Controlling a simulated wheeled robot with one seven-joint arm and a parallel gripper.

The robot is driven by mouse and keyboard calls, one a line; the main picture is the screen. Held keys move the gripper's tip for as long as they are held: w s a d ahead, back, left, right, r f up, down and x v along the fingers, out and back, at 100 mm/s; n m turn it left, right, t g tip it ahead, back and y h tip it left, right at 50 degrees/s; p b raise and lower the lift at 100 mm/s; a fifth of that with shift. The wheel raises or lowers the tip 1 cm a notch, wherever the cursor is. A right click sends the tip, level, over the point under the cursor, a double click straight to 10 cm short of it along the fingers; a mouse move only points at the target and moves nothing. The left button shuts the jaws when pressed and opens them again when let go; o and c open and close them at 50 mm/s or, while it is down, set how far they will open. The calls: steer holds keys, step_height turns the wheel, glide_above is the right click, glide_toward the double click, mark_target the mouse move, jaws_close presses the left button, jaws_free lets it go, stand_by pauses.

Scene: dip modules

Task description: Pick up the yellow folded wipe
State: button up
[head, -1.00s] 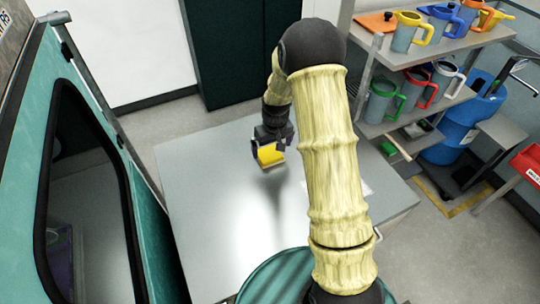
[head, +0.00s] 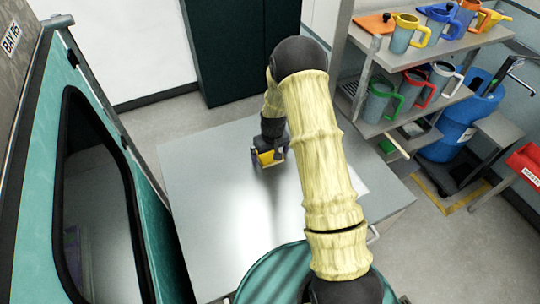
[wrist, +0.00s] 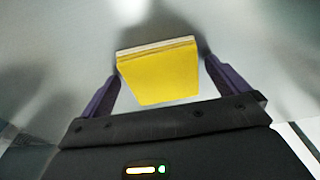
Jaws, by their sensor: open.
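The yellow folded wipe (wrist: 160,75) is a thick square block with a pale layered edge, seen in the wrist view between the two purple fingers. In the head view the yellow wipe (head: 268,158) shows at my gripper, low over the grey table (head: 215,230). My gripper (wrist: 162,90) is open, with one finger on each side of the wipe. A small gap shows between each finger and the wipe. I cannot tell exactly how high the fingers are above the tabletop.
A teal cabinet with a dark window (head: 95,190) stands along the left. A shelf rack (head: 385,125) with several coloured jugs stands at the right, beside a blue barrel (head: 455,130). A pale sheet (head: 355,182) lies at the table's right side. Most of the tabletop is clear.

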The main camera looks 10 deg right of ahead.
mark_target(270, 153)
steer(key=c, duration=1)
step_height(270, 153, up, 10)
steer(key=b, duration=0.4)
steer(key=shift+o, duration=1.2)
steer(key=shift+c, duration=0.5)
